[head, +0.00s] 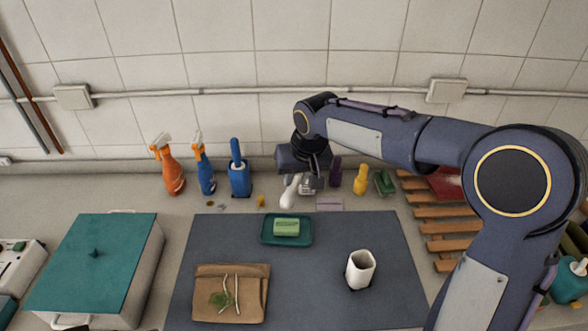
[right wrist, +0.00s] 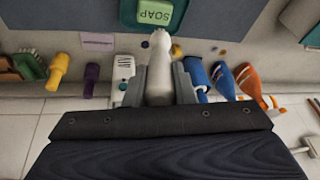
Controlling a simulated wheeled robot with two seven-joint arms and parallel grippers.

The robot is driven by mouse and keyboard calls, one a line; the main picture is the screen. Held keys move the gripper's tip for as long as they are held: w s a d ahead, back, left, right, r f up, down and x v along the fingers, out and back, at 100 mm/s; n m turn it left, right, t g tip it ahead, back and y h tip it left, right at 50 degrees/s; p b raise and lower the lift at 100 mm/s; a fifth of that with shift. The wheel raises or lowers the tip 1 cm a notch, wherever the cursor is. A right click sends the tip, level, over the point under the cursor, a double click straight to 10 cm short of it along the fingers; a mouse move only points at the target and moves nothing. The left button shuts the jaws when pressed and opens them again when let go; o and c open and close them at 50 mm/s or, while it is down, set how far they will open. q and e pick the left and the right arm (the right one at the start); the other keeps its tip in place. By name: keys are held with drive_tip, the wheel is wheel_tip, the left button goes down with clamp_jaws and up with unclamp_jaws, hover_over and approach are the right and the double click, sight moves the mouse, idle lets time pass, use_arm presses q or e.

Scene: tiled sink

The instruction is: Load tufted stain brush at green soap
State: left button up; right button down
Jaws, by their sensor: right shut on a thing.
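The green soap (head: 286,227) lies in a teal dish (head: 266,241) on the grey mat. It also shows in the right wrist view (right wrist: 154,11), with SOAP lettered on it. My right gripper (head: 303,178) is behind the dish, near the wall side of the counter. In the right wrist view this white thing (right wrist: 159,68) stands between the fingers and points toward the soap dish. My left gripper is out of view.
Orange (head: 172,172) and blue (head: 203,170) spray bottles and a blue holder (head: 239,177) stand left of the gripper. Purple (head: 336,171) and yellow (head: 361,180) bottles stand right.

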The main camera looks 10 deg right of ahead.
drive_tip(key=shift+s+f+b, duration=0.1)
drive_tip(key=shift+f+b, duration=0.35)
drive_tip(key=shift+f, duration=0.15)
drive_tip(key=shift+f+b, duration=1.75)
drive_tip(key=shift+f, duration=0.6)
drive_tip(key=shift+f+b, duration=0.5)
drive_tip(key=shift+f, duration=0.15)
drive_tip(key=shift+r, duration=0.15)
wheel_tip(320, 180, up, 7)
drive_tip(key=p, duration=0.5)
drive_tip(key=shift+p, duration=0.3)
